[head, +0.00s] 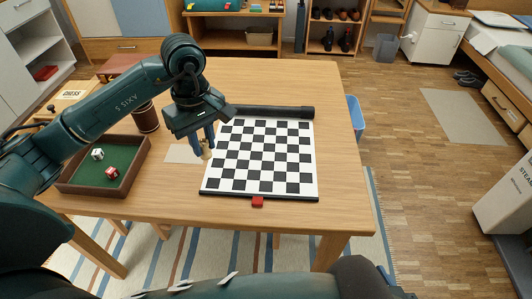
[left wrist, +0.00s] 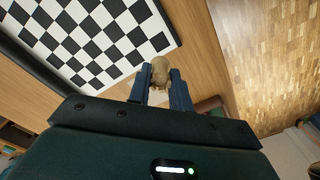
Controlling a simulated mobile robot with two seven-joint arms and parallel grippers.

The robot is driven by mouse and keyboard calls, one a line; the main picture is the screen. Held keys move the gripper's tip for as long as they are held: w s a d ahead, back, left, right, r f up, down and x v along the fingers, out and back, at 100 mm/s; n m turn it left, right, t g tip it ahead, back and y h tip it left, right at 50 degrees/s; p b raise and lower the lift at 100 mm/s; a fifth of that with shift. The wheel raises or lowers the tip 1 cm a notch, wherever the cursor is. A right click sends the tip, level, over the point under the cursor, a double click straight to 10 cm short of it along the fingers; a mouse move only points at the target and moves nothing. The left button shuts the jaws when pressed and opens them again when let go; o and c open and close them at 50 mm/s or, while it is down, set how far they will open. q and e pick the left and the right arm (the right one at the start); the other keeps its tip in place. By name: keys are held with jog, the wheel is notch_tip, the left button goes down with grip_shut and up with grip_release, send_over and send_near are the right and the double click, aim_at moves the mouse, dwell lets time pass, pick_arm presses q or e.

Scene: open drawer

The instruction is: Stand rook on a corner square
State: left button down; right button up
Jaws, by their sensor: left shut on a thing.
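The chessboard (head: 262,158) lies flat on the wooden table and looks bare, with its corner squares free; part of it shows in the left wrist view (left wrist: 92,42). My left gripper (head: 205,147) hangs just left of the board, pointing down. It is shut on a pale wooden piece, the rook (head: 206,153). In the left wrist view the rook (left wrist: 160,70) sits between the blue fingers, beside the board's edge. I cannot tell from these views whether its base touches the table. My right gripper is not in view.
A brown dice tray (head: 144,158) with a green floor holds a white die and a red die at left. A dark cup (head: 146,117) stands behind it. A black tube (head: 272,112) lies along the board's far edge. A red tab (head: 257,202) is at the near edge.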

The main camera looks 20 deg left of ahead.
pick_arm(q)
jog(key=shift+f, duration=5.15)
jog(key=c, duration=1.3)
grip_release()
jog(key=shift+r, duration=0.1)
notch_tip(320, 180, up, 12)
jog(key=shift+r, duration=0.1)
